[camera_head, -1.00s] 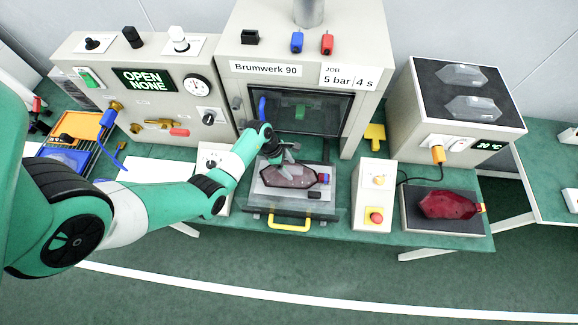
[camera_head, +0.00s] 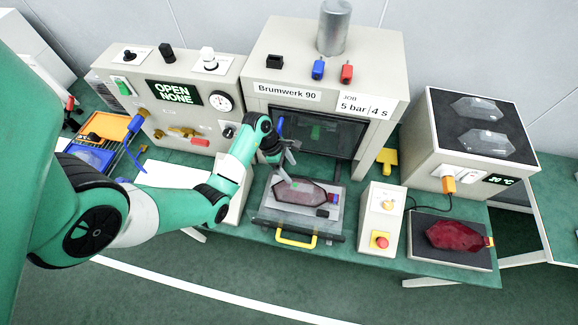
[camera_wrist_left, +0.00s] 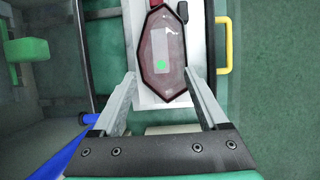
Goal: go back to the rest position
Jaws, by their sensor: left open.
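My left gripper (camera_head: 288,160) is above the pulled-out tray (camera_head: 277,222) of the press marked Brumwerk 90. It is open and empty. In the left wrist view the two fingers of the gripper (camera_wrist_left: 164,88) stand apart. A dark red, faceted tail lamp (camera_head: 300,191) lies flat on the light plate in the tray; in the left wrist view the lamp (camera_wrist_left: 165,55) shows a green mark and lies beyond the fingertips. I cannot tell the exact gap between fingers and lamp. My right gripper is in neither view.
The press (camera_head: 330,60) stands behind the tray. A control box (camera_head: 380,215) with a red button is to its right, then a red lamp (camera_head: 455,236) on a dark pad. A test panel (camera_head: 180,115) reading OPEN NONE and a blue-orange rack (camera_head: 100,140) are at left.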

